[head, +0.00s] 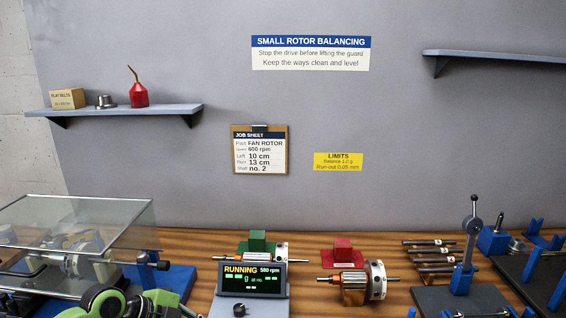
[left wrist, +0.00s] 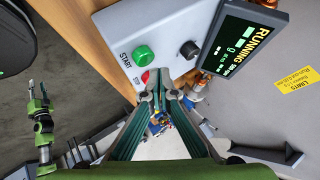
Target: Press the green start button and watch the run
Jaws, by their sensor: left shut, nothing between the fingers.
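The green start button (left wrist: 143,55) sits on the pale sloping control panel (left wrist: 112,22), beside the printed word START. A red button (left wrist: 145,76) is partly hidden behind my left fingertips. My left gripper (left wrist: 160,97) is shut and empty, with its tips over the panel by the red button, close to the green one; I cannot tell if they touch. The display (head: 252,280) reads RUNNING, 580 rpm; it also shows in the left wrist view (left wrist: 240,45).
A clear guard (head: 75,215) covers the machine at the left. A rotor (head: 352,285) lies right of the display, with several shafts (head: 430,262) and a lever stand (head: 468,250) further right. A job sheet (head: 259,152) hangs on the wall. Bare bench shows at the back.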

